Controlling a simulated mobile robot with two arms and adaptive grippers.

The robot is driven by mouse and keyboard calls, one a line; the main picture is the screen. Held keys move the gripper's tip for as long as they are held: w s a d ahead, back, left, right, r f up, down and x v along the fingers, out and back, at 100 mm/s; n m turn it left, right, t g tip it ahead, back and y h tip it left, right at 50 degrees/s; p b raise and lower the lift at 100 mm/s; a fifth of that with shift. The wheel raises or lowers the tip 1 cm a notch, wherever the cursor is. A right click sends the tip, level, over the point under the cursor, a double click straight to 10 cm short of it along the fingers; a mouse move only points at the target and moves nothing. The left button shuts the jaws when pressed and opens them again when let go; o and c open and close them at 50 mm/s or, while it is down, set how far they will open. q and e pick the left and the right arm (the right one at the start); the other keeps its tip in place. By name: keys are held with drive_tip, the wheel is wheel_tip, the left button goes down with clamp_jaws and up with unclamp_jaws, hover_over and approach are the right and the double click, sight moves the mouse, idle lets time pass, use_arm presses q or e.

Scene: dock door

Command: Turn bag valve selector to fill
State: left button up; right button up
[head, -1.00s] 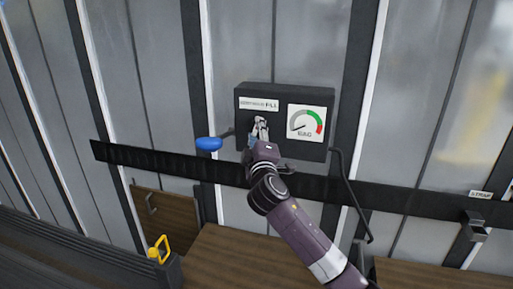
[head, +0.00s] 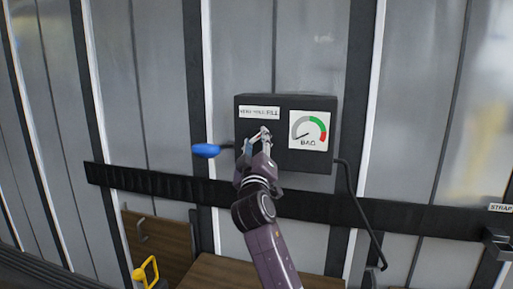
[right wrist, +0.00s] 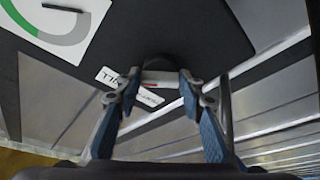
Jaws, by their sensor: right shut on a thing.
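The dark valve box (head: 285,165) hangs on the wall. A white label (head: 259,112) whose right-hand word reads FILL is at its upper left; the label also shows in the right wrist view (right wrist: 112,77), partly covered by a finger. My right gripper (head: 262,136) is at the box front, just below the label. In the right wrist view its fingertips (right wrist: 158,78) stand apart on either side of the dark, rounded selector (right wrist: 160,64) and are shut on it. Fingers hide most of the selector, so its exact pointing is unclear. My left gripper is out of view.
A BAG gauge (head: 309,131) with its needle in the grey part is at the box's right. A blue-ended handle (head: 206,151) sticks out left. A dark hose (head: 358,210) hangs right. A black rail (head: 130,181) crosses below. A yellow handle (head: 146,271) is lower left.

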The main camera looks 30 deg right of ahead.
drive_tip(key=shift+f, duration=0.15)
drive_tip(key=o, duration=1.2)
drive_tip(key=shift+c, duration=0.2)
drive_tip(key=v, duration=1.2)
